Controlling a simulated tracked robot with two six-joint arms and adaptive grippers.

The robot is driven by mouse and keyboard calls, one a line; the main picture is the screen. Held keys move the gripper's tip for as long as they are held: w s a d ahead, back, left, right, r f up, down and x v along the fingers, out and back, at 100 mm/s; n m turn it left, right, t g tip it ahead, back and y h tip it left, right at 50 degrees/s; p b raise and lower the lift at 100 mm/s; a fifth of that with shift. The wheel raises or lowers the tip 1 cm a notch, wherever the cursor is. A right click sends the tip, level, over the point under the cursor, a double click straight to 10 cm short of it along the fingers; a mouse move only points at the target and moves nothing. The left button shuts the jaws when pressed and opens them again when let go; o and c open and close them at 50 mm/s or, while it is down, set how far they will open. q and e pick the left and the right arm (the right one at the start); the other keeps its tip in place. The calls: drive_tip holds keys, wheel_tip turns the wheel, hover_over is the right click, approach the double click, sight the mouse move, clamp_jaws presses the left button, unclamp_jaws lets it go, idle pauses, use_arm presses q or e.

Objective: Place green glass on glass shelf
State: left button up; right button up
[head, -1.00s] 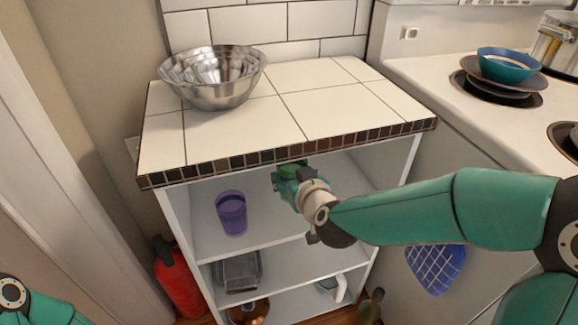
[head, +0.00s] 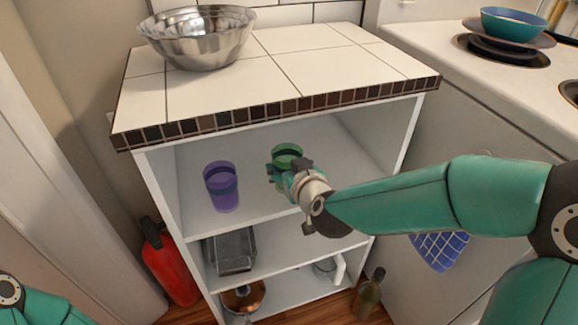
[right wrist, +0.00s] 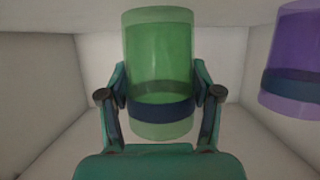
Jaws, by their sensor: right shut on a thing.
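The green glass (head: 287,153) is inside the top compartment of the open shelf unit, to the right of a purple glass (head: 221,187). My right gripper (head: 283,170) reaches in from the front and is shut on the green glass. In the right wrist view the green glass (right wrist: 160,60) is upright between the two fingers, around its lower part near a dark band. The purple glass (right wrist: 294,60) stands at the right there. The top compartment's shelf board (head: 262,205) is white. Whether the green glass touches it is unclear. My left gripper is out of view.
A steel bowl (head: 198,40) sits on the tiled counter (head: 290,70). Lower shelves hold a dark tray (head: 232,250) and a copper pan (head: 243,297). A red extinguisher (head: 170,265) stands left. A stove with a blue bowl (head: 513,25) is at right.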

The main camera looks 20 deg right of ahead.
drive_tip(key=shift+f+b, duration=0.45)
drive_tip(key=shift+f, duration=0.05)
idle(0.4)
drive_tip(key=o, duration=1.5)
drive_tip(key=shift+s, duration=0.15)
